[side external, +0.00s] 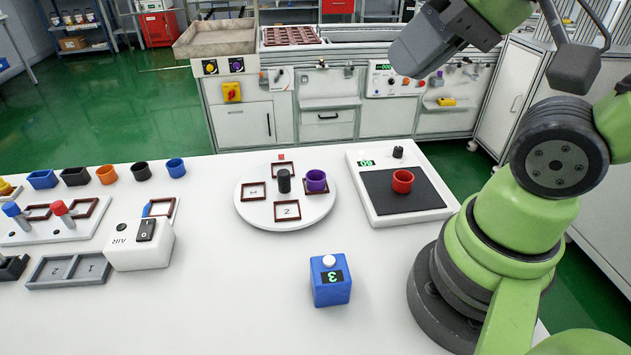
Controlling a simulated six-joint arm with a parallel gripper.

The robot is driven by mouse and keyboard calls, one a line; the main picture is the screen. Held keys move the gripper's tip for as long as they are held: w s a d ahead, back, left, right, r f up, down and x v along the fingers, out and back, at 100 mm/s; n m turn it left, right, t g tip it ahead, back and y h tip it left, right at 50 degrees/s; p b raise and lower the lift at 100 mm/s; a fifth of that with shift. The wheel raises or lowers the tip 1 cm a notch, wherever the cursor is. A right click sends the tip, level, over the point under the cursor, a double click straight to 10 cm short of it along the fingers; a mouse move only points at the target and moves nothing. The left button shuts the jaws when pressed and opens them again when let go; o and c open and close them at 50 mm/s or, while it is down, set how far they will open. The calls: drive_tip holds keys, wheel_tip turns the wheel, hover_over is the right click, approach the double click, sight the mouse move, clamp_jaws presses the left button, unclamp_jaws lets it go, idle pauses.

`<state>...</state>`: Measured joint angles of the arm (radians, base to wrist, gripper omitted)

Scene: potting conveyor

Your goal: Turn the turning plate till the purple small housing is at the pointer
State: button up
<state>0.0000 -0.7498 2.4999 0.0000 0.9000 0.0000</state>
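The turning plate (262,216) is a white round disc on the table, with a black upright knob (284,182) at its centre. Several brown square frames lie around the knob. The purple small housing (316,182), an open round cup, stands upright in the right-hand frame. A small red mark (281,157), which looks like the pointer, is at the plate's far edge, behind the far frame, about a quarter turn from the purple housing. My gripper (415,50) seems to be the grey end at the top, high above and away from the plate. Its fingers cannot be made out.
Right of the plate, a red cup (402,181) stands on a scale (433,209). A blue button box (330,280) sits in front. Coloured cups, a white AIR switch box (139,247) and grey tray (67,271) stand left.

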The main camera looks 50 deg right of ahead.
drive_tip(key=o, duration=0.4)
drive_tip(key=shift+w, duration=0.2)
drive_tip(key=shift+c, duration=0.2)
drive_tip(key=shift+o, duration=0.8)
drive_tip(key=w+d+g, duration=0.1)
drive_tip(key=w+g, duration=0.1)
drive_tip(key=w, duration=0.6)
drive_tip(key=shift+f+h, duration=0.25)
drive_tip(key=shift+h, duration=0.15)
drive_tip(key=g+h, duration=0.1)
drive_tip(key=g, duration=0.4)
hover_over(283, 172)
wheel_tip(283, 172, down, 18)
drive_tip(key=shift+f, duration=0.1)
wheel_tip(283, 172, down, 10)
drive_tip(key=shift+f, duration=0.1)
clamp_jaws()
